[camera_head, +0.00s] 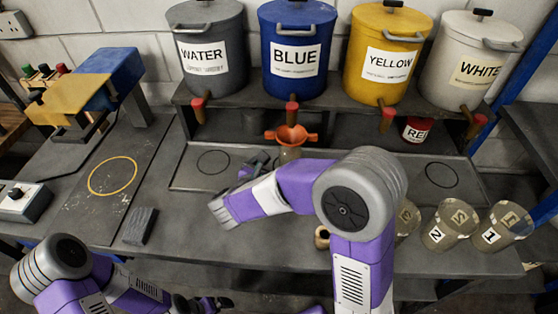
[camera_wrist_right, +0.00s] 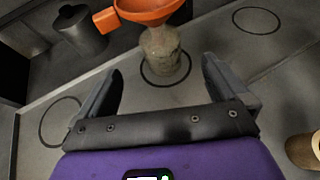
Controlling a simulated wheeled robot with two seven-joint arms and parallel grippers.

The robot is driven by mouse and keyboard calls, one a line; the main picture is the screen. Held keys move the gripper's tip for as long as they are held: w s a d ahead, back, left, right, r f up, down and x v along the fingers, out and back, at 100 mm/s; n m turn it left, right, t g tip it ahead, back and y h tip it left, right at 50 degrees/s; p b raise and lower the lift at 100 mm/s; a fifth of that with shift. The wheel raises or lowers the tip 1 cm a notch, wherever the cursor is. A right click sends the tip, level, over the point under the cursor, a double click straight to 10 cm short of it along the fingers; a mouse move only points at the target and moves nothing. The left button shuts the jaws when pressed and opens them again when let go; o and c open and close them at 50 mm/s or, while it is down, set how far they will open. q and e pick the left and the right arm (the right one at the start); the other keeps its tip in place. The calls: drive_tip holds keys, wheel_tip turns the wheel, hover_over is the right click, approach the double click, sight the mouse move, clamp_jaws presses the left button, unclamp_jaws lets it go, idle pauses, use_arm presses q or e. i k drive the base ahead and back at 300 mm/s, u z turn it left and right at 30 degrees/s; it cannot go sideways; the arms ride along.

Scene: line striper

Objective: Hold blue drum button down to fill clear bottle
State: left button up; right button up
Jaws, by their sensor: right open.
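The blue drum (camera_head: 296,60) stands on the rear shelf, with a red-ended tap or button (camera_head: 292,109) at its lower front. Below it, the clear bottle (camera_head: 289,154) stands upright with an orange funnel (camera_head: 291,134) at its top. In the right wrist view the bottle (camera_wrist_right: 162,50) stands on a ringed spot under the funnel (camera_wrist_right: 150,10), beyond my fingertips. My right gripper (camera_wrist_right: 163,78) is open and empty. In the head view, my right gripper (camera_head: 258,163) is left of the bottle, partly hidden by its arm. My left gripper (camera_head: 210,304) is low at the bottom edge, its fingers unclear.
Water (camera_head: 208,55), yellow (camera_head: 386,55) and white (camera_head: 470,60) drums flank the blue one. Several clear cups (camera_head: 449,226) stand at the right edge. A blue-and-yellow machine (camera_head: 90,90) stands left. The bench has clear ringed spots (camera_head: 213,162) left of the bottle.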

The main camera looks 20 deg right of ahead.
sight(291, 107)
drive_tip(key=k, duration=1)
